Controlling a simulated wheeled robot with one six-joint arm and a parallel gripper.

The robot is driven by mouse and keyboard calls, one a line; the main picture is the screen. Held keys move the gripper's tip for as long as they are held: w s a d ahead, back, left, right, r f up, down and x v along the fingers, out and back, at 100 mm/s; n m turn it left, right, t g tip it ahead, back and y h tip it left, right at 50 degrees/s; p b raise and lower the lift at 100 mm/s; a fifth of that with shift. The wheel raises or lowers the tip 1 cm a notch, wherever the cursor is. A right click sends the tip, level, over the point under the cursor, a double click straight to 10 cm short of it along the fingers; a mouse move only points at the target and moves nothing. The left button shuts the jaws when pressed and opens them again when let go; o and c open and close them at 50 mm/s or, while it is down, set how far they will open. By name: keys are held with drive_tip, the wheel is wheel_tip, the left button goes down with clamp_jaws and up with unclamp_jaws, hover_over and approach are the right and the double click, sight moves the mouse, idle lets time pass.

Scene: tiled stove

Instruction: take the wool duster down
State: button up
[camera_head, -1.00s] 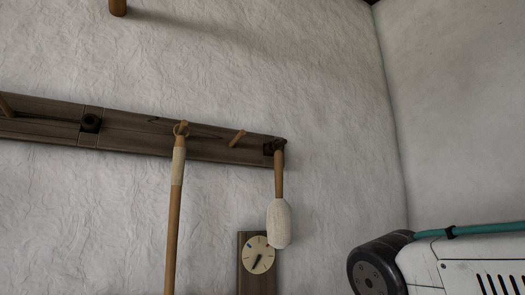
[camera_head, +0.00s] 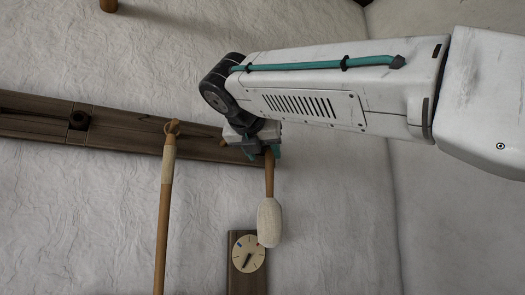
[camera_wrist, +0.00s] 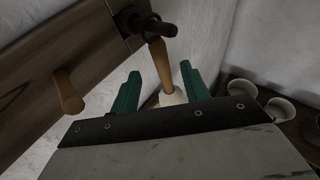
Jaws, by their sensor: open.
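The wool duster (camera_head: 269,222) hangs head down at the right end of a dark wooden peg rail (camera_head: 30,130). It has a wooden handle and a pale woolly head. My gripper (camera_head: 262,152) is in front of the rail's right end, at the top of the handle. In the wrist view the two teal fingers (camera_wrist: 160,92) are spread, with the duster's handle (camera_wrist: 158,60) seen between and beyond them. The duster's top end meets a dark hook (camera_wrist: 140,20). Whether a finger touches the handle, I cannot tell.
A long wooden pole (camera_head: 163,220) hangs from the rail just left of the duster. A round dial on a board (camera_head: 248,254) is on the wall below. A wooden peg (camera_wrist: 68,92) sticks out nearby. White bowls (camera_wrist: 243,88) stand on a wooden surface at right.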

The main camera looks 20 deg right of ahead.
sight(268, 162)
drive_tip(key=x, duration=0.6)
drive_tip(key=shift+w+d+f, duration=0.15)
clamp_jaws()
